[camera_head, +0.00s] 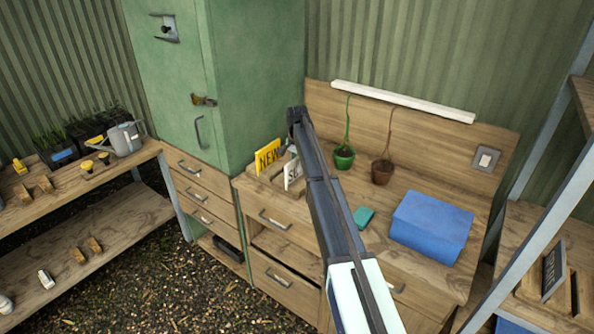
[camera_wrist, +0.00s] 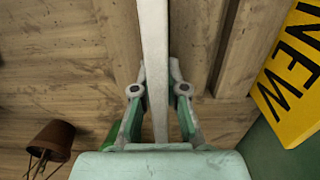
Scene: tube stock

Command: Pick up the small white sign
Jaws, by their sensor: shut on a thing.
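The small white sign (camera_head: 292,174) stands upright on the workbench beside the yellow "NEW" sign (camera_head: 267,157), with part of its lettering hidden behind my arm. In the wrist view the white sign (camera_wrist: 154,35) is seen edge-on as a pale strip running between my fingers. My gripper (camera_wrist: 160,78) is shut on it, one finger on each side. The yellow sign (camera_wrist: 291,75) is to the right there, apart from the fingers. In the head view the fingers are hidden by my arm. I cannot tell whether the white sign is off its holder.
A wooden holder (camera_head: 265,178) is under the signs. A blue box (camera_head: 431,226) and a teal item (camera_head: 363,217) lie nearer. A green cabinet (camera_head: 255,80) rises at left.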

